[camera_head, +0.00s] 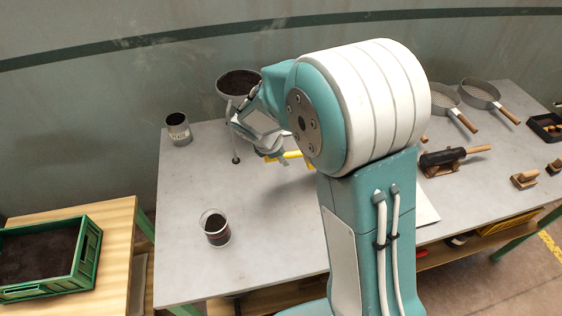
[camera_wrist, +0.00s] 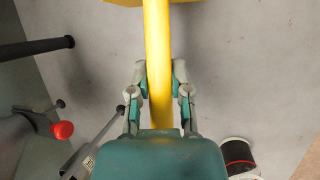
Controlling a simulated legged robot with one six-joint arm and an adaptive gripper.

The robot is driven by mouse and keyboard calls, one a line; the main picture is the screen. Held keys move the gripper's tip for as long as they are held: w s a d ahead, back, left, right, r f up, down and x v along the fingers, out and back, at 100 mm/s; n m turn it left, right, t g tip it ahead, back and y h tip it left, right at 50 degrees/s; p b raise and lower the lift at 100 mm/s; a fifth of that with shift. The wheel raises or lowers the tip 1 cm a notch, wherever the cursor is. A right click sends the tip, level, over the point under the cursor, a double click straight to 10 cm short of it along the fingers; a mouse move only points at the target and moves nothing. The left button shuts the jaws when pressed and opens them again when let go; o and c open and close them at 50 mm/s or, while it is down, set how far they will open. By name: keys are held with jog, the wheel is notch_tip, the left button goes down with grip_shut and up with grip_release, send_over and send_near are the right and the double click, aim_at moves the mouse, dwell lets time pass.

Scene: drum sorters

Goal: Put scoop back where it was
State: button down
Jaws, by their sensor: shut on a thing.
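The scoop (camera_wrist: 157,45) shows in the wrist view as a long yellow handle running up to a wider yellow part, cut off at the top edge. My gripper (camera_wrist: 161,88) is shut on this handle, one finger on each side. In the head view only short yellow parts of the scoop (camera_head: 292,155) show beside my gripper (camera_head: 268,155), above the grey table (camera_head: 190,190). My own arm hides much of the scoop and the table behind it. Where the scoop stood before cannot be told from these frames.
A grey hopper (camera_head: 228,100) on legs and a tin (camera_head: 178,132) stand at the back. A beaker (camera_head: 216,238) of dark material stands in front. A green crate (camera_head: 85,262) is at left. Sieves (camera_head: 480,90) and a tool on a wooden rest (camera_head: 440,168) lie right.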

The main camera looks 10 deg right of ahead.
send_over(281, 167)
jog(key=s+a, duration=0.1)
jog(key=a, duration=0.1)
notch_tip(281, 167, down, 6)
jog(key=shift+s+d+r, duration=0.15)
jog(key=shift+w+d+f, duration=0.1)
jog(key=shift+w+f, duration=0.25)
jog(key=shift+f, duration=0.15)
notch_tip(281, 167, down, 3)
jog(key=shift+d, duration=0.1)
jog(key=c, duration=0.6)
grip_release()
jog(key=shift+o, duration=0.2)
